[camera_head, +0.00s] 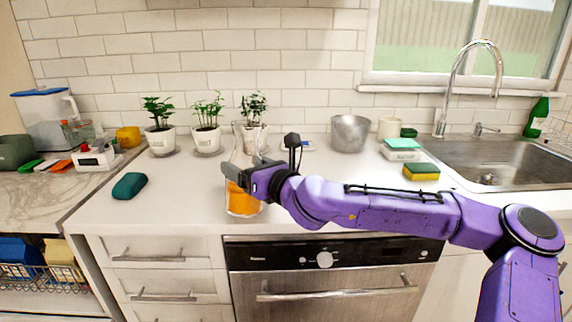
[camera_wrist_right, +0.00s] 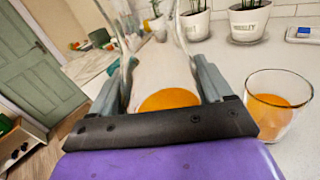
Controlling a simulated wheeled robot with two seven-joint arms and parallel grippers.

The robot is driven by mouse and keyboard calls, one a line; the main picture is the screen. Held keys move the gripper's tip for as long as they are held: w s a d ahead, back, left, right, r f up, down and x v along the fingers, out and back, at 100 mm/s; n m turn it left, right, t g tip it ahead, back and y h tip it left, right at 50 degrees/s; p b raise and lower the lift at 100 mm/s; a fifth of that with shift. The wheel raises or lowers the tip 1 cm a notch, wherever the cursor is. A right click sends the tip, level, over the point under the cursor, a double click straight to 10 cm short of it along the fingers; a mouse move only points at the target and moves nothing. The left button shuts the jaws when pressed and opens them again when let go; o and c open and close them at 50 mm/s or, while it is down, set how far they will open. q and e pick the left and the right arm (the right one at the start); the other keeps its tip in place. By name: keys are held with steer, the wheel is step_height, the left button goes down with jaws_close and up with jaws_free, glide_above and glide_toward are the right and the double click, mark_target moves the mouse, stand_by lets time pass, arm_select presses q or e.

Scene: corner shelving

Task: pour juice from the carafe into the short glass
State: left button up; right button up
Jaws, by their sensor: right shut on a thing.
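A clear glass carafe (camera_head: 242,203) with orange juice in its lower part is upright or nearly so near the counter's front edge. I cannot tell whether its base touches the counter. My right gripper (camera_head: 246,179) is shut around its middle from the right. In the wrist view the carafe (camera_wrist_right: 167,72) stands between the two fingers (camera_wrist_right: 162,88), its juice surface low inside. The short glass (camera_wrist_right: 278,104) stands on the counter beside the right finger and holds orange juice. In the head view it is mostly or wholly hidden behind my gripper. My left gripper is not in view.
Potted plants (camera_head: 207,139) stand along the wall behind the carafe. A metal pot (camera_head: 350,133), a yellow-green sponge (camera_head: 421,171) and the sink (camera_head: 500,165) are to the right. A teal object (camera_head: 129,186) lies left on otherwise clear counter.

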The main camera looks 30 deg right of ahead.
mark_target(253, 145)
steer(key=shift+n, duration=0.6)
step_height(253, 145, up, 6)
steer(key=p, duration=0.4)
steer(key=shift+s+p, duration=0.1)
steer(key=shift+p, duration=0.2)
steer(key=shift+f, duration=0.1)
